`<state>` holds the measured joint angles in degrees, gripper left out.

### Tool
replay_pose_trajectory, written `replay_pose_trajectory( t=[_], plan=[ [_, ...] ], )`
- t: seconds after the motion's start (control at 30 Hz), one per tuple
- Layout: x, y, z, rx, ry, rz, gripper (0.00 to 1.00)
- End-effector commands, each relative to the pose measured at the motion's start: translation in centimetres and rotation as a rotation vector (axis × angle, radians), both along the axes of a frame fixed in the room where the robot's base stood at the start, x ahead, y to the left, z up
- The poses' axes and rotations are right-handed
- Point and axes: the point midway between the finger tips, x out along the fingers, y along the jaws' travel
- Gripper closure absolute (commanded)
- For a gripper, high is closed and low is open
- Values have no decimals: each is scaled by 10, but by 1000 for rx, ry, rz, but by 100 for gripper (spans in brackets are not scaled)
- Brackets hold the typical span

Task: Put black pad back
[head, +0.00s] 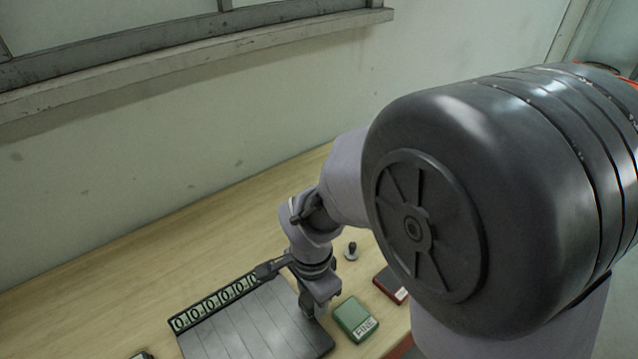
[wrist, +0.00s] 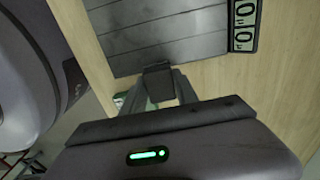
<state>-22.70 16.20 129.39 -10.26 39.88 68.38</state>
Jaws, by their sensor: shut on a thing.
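My gripper (wrist: 162,90) is shut on a dark block in the wrist view, which looks like the black pad (wrist: 157,78). The block overlaps the near edge of the grey slatted panel (wrist: 160,35); I cannot tell whether it touches it. In the head view my gripper (head: 314,308) points down at the right edge of the same panel (head: 250,325). The pad is mostly hidden there by the gripper.
A green pad marked FINE (head: 355,320) lies close right of my gripper, with a red pad (head: 391,284) beyond it. A small knob (head: 351,251) stands behind. A row of digit windows (head: 215,302) borders the panel. A dark object (head: 141,356) is cut off at bottom left.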

Motion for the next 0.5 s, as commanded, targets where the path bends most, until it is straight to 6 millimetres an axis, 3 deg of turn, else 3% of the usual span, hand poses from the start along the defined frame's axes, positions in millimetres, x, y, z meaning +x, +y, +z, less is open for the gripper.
replay_pose_trajectory(
  t=[0.1,0.2,0.4,0.5],
  plan=[
    [41,-4,-6,0,0,-3,100],
    [65,-6,-7,-1,1,-1,100],
    [87,-8,-11,-1,2,0,100],
    [86,-8,-37,-1,3,0,100]
  ],
)
